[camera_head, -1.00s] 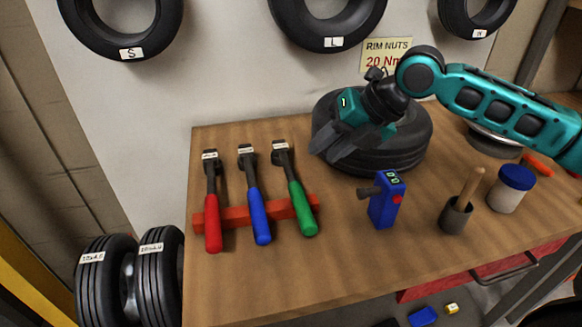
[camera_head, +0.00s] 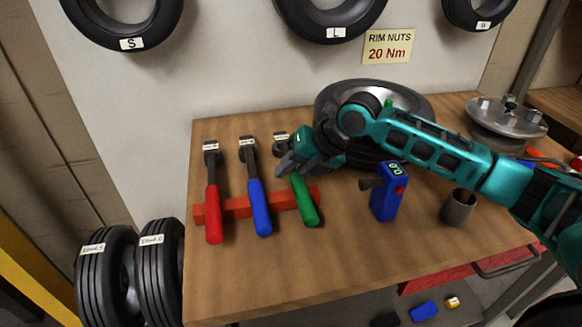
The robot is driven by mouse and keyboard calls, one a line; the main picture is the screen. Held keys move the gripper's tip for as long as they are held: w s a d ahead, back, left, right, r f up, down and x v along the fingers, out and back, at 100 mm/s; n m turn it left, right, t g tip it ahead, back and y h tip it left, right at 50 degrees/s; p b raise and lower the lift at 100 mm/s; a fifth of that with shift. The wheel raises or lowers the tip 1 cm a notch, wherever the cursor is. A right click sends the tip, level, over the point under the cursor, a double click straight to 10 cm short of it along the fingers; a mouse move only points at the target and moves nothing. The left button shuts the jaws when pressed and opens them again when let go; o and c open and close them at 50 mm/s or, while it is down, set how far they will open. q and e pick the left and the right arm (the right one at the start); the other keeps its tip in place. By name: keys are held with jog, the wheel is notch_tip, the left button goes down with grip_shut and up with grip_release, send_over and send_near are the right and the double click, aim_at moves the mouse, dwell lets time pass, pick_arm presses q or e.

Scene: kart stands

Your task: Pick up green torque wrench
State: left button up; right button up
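The green torque wrench (camera_head: 306,205) lies third in a row on the wooden table, its handle resting on a red holder bar (camera_head: 235,208). My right gripper (camera_head: 284,170) is over the middle of this wrench and hides its shaft. The wrench's dark head with a white label (camera_head: 281,138) shows beyond the gripper. I cannot tell whether the fingers touch the wrench or are shut on it. My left gripper is not in view.
The blue torque wrench (camera_head: 258,200) lies close to the left of my gripper, the red one (camera_head: 213,208) further left. A tire (camera_head: 405,103), a blue device (camera_head: 385,198) and a grey cup (camera_head: 458,208) stand near my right arm. The table's front is clear.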

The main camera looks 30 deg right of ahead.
grip_shut()
dwell(0.3)
jog(key=shift+r, duration=0.15)
